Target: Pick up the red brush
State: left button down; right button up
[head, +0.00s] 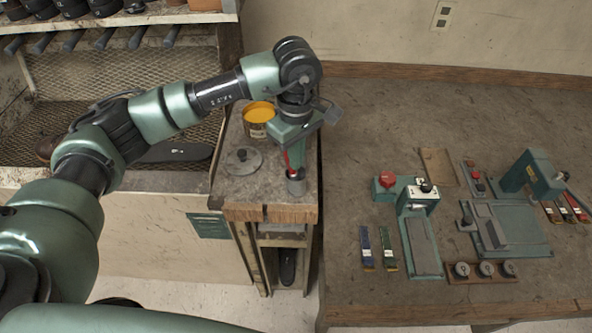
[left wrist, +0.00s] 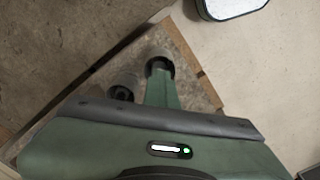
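My left gripper (head: 297,158) points down over the small side stand (head: 262,187) in the head view. In the left wrist view a green finger (left wrist: 163,92) reaches toward round grey items on the stand; no red shows there. The finger gap is not clear in either view. My right gripper is not in view.
An open tin of yellow-orange stuff (head: 258,118) and a round grey lid with a knob (head: 243,160) sit close to the left gripper. A workbench (head: 370,110) with green machines stands at right. A mesh rack (head: 120,62) is at left.

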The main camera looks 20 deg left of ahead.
aim_at(296, 174)
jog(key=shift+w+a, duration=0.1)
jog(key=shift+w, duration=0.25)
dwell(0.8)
